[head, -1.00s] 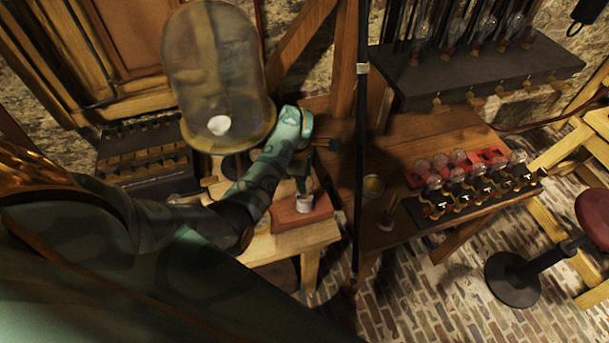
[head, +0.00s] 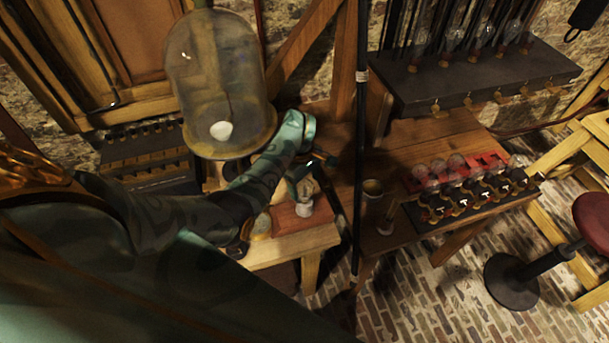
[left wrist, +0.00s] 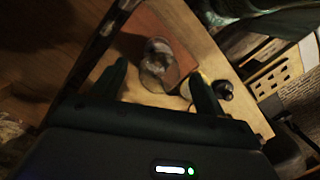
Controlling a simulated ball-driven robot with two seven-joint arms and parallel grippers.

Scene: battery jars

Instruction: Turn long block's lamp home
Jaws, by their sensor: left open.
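A reddish-brown block (head: 285,218) lies on a small wooden stand in the middle of the head view. A clear glass lamp (head: 305,190) with a pale base is at its top; whether it is fully seated I cannot tell. My left gripper (head: 310,172) is just above and beside the lamp. In the left wrist view, the open left gripper (left wrist: 158,72) has its dark fingers spread, with the lamp (left wrist: 156,57) seen in the gap between them and the block (left wrist: 180,55) behind. No contact is clear. A long black block (head: 470,197) with several lamps sits on the right-hand bench. My right gripper is not in view.
A large glass bell jar (head: 215,75) stands left of my left forearm. A thin dark upright pole (head: 360,140) is close right of the gripper. A small cup (head: 372,188) is on the bench. A dark shelf (head: 480,75) with several lamps hangs above.

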